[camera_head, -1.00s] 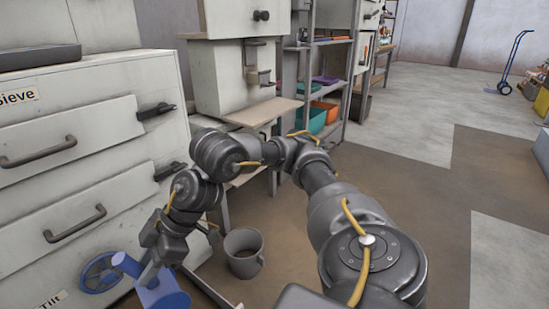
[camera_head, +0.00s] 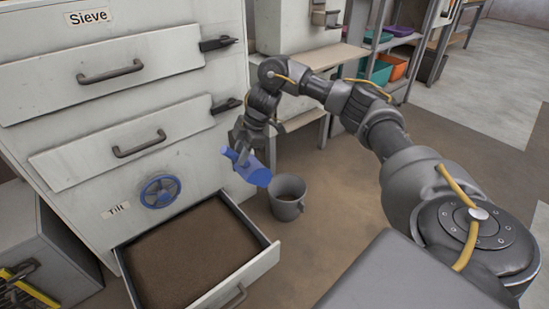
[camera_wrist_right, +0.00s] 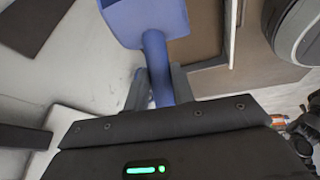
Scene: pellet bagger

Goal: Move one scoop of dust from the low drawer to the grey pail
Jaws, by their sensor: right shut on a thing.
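My right gripper (camera_head: 240,145) is shut on the handle of a blue scoop (camera_head: 248,170), held in the air in front of the cabinet. In the right wrist view the gripper (camera_wrist_right: 158,88) closes on the scoop's handle, and its blue pan (camera_wrist_right: 150,18) is at the top. The scoop's contents cannot be seen. The low drawer (camera_head: 252,268) is pulled open, with brown dust (camera_head: 190,255) filling its bottom. The grey pail (camera_head: 287,205) stands on the floor right of the drawer; the scoop shows just up and left of its rim. My left gripper is not in view.
The white cabinet (camera_head: 110,105) has two upper drawers with dark handles, and a blue handwheel (camera_head: 160,191) above the low drawer. A bench (camera_head: 315,58) stands behind the pail. A grey box (camera_head: 40,240) is at the left. Floor right of the pail is clear.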

